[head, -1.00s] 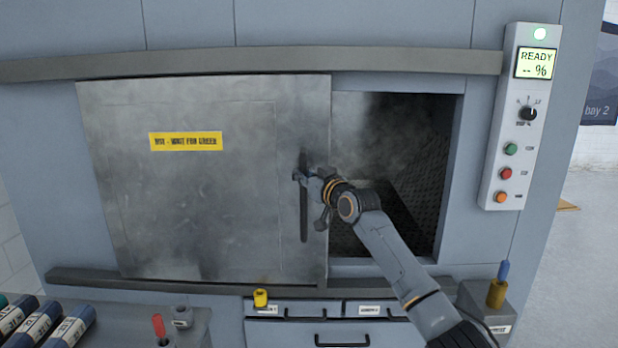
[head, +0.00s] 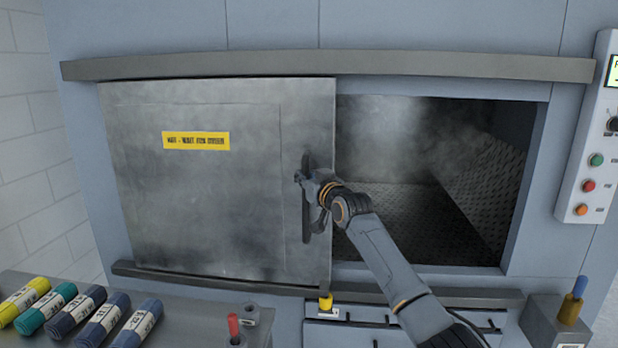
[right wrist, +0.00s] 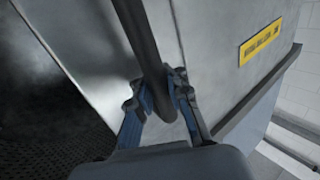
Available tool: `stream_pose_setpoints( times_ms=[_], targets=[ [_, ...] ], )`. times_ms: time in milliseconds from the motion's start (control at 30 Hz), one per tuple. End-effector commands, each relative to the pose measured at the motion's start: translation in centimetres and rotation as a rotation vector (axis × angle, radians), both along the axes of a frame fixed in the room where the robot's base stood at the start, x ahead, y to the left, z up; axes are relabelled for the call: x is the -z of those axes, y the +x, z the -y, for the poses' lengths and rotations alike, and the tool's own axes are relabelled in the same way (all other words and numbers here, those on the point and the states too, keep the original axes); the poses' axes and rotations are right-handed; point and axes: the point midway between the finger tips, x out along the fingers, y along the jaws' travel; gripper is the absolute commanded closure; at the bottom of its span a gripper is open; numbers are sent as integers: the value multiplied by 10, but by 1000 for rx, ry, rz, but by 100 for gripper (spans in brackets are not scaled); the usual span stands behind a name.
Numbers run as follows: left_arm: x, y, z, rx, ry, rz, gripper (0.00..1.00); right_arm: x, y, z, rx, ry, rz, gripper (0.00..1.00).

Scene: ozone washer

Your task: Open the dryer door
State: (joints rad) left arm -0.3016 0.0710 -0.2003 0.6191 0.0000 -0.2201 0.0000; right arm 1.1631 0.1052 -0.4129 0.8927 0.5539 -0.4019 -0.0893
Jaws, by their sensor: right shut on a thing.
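The dryer door (head: 215,195) is a grey metal sliding panel with a yellow label (head: 196,141). It covers the left part of the opening, and the dark chamber (head: 420,160) shows hazy and open on the right. A dark vertical bar handle (head: 306,225) is near the door's right edge. My right gripper (head: 303,177) is shut on the handle. In the right wrist view its two blue-padded fingers (right wrist: 164,100) sit on either side of the handle (right wrist: 140,45). My left gripper is not in view.
Rails run above (head: 330,65) and below the door. Several coloured rolls (head: 70,310) lie on a counter at lower left. A control panel (head: 590,160) is at right, and a grey box with a yellow-and-blue piece (head: 572,305) stands below it. White tiled wall is at far left.

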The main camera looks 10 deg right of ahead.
Motion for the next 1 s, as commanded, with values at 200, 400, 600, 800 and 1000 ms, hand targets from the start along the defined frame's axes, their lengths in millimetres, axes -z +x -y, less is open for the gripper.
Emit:
stream_pose_setpoints(
  times_ms=[200,400,600,800,1000],
  targets=[
    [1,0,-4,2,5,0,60,11,-1,-7,-11,0,-20,100],
    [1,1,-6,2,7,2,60,10,-1,-6,-9,-1,-19,60],
    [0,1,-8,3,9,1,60,6,-1,-3,-5,0,-10,60],
    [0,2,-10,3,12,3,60,4,-1,-2,-3,0,-7,60],
    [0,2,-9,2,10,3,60,4,-8,0,-5,-1,-6,60]
  ],
)
